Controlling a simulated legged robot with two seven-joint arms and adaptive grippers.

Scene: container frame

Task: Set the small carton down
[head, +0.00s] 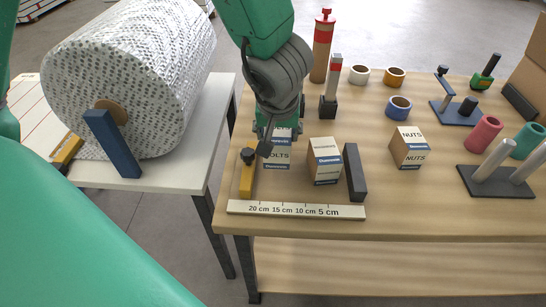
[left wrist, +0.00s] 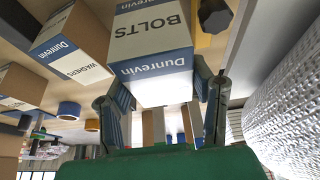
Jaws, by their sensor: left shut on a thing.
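The small carton (head: 277,160), white and tan with "BOLTS" and a blue "Dunrevin" band, is upright near the left end of the wooden table. My left gripper (head: 266,142) reaches down from above and is shut on it, hiding much of its top. In the left wrist view the carton (left wrist: 152,48) sits between the two fingers of the left gripper (left wrist: 162,98). I cannot tell whether its base touches the table. A washers carton (head: 325,162) stands just to its right, with a gap, and also shows in the left wrist view (left wrist: 72,42). My right gripper is not seen.
A yellow clamp-like block (head: 247,178) stands close left of the carton. A dark upright block (head: 354,172) flanks the washers carton. A marked ruler strip (head: 295,210) lies along the front edge. A nuts carton (head: 409,147) is further right. A large roll (head: 130,75) rests on the left table.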

